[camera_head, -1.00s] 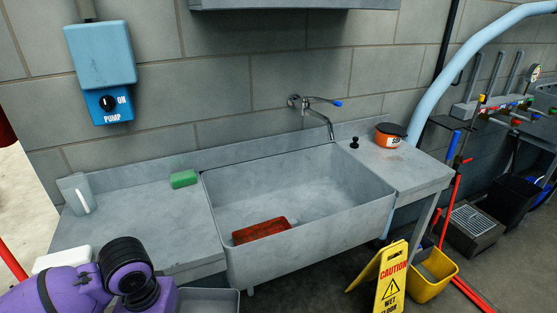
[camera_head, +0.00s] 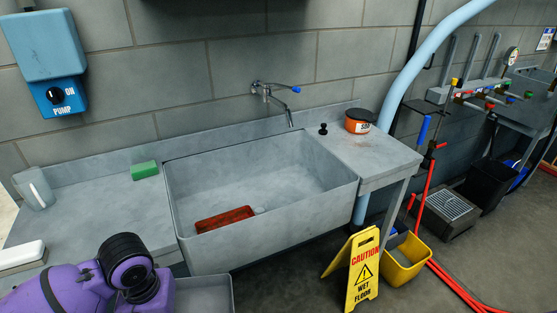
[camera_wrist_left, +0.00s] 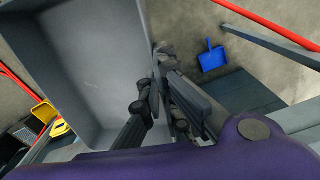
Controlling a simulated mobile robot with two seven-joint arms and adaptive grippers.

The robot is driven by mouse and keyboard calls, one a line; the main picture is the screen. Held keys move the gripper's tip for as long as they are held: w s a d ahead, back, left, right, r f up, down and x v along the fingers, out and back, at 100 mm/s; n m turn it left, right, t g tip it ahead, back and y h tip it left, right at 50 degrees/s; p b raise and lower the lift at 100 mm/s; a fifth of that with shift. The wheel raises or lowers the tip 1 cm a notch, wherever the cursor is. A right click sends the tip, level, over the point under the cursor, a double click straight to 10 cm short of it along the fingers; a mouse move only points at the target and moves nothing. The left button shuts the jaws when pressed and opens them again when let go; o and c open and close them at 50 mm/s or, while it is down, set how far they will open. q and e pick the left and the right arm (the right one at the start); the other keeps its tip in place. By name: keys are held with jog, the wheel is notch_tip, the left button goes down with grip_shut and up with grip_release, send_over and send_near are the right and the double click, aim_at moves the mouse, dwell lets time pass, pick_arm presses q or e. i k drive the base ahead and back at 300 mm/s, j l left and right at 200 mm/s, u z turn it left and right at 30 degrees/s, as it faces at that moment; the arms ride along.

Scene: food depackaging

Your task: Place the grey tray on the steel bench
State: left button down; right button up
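The grey tray (camera_head: 205,296) shows at the bottom of the head view, in front of the bench and below its top, partly cut off and partly behind my purple left arm. In the left wrist view the tray (camera_wrist_left: 90,60) fills the left side. My left gripper (camera_wrist_left: 158,80) is shut on the tray's side wall, one finger on each side of it. In the head view the gripper is hidden. The steel bench (camera_head: 100,215) runs along the wall with a sink in its middle. My right gripper is not in view.
The sink (camera_head: 275,180) holds a red block-like object (camera_head: 224,219). On the left bench top are a green sponge (camera_head: 144,170), a grey jug (camera_head: 34,188) and a white box (camera_head: 22,254), with clear surface between. A yellow caution sign (camera_head: 361,275) and bucket (camera_head: 404,258) stand at right.

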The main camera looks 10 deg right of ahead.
aim_at(378, 158)
jog(key=i+l, duration=0.1)
jog(key=l, duration=1.15)
jog(key=i+l, duration=0.15)
jog(key=l, duration=1.1)
jog(key=i+l, duration=0.15)
jog(key=l, duration=1.05)
jog(key=i+z, duration=0.05)
